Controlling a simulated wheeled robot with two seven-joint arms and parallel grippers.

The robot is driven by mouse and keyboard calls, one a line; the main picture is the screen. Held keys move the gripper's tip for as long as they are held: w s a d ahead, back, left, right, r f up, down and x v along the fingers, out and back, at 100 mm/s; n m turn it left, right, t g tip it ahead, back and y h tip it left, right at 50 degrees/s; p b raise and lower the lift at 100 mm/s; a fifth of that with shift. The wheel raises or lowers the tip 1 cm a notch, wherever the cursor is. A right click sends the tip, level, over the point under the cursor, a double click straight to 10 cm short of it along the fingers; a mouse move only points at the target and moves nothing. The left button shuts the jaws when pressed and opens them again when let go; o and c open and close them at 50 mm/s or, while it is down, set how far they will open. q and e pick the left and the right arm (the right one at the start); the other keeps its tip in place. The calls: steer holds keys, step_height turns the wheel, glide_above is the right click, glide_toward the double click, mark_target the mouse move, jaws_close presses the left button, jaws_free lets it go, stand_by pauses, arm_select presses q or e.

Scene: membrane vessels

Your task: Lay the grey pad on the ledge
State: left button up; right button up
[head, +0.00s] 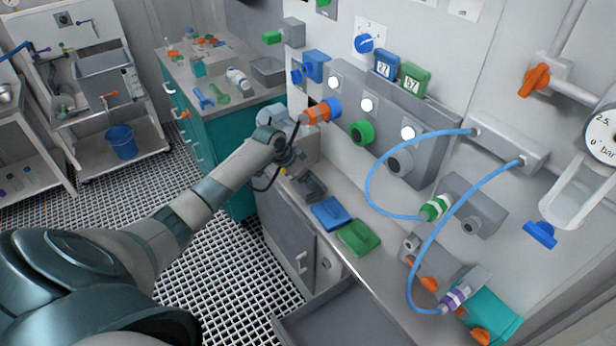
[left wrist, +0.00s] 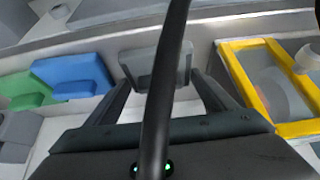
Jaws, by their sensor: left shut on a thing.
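My left gripper (head: 305,180) reaches over the ledge (head: 388,268) below the wall panel, just behind the blue pad. In the left wrist view its two fingers (left wrist: 160,84) are shut on the grey pad (left wrist: 138,66), with a black cable crossing in front. The ledge bears a blue pad (head: 328,212) and a green pad (head: 358,238) side by side; both show at the left of the left wrist view as blue (left wrist: 75,75) and green (left wrist: 22,90). I cannot tell whether the grey pad touches the ledge. My right gripper is not in view.
The panel above the ledge carries an orange and blue fitting (head: 322,112), a green knob (head: 361,131) and blue hoses (head: 368,185). An open drawer (head: 330,318) juts out below. A yellow-framed box (left wrist: 238,72) stands right of the gripper in the wrist view.

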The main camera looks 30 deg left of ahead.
arm_select(q)
steer(key=shift+f, duration=0.1)
steer(key=o, duration=1.1)
steer(key=shift+c, duration=0.2)
steer(key=b+v, duration=0.2)
steer(key=v, duration=1)
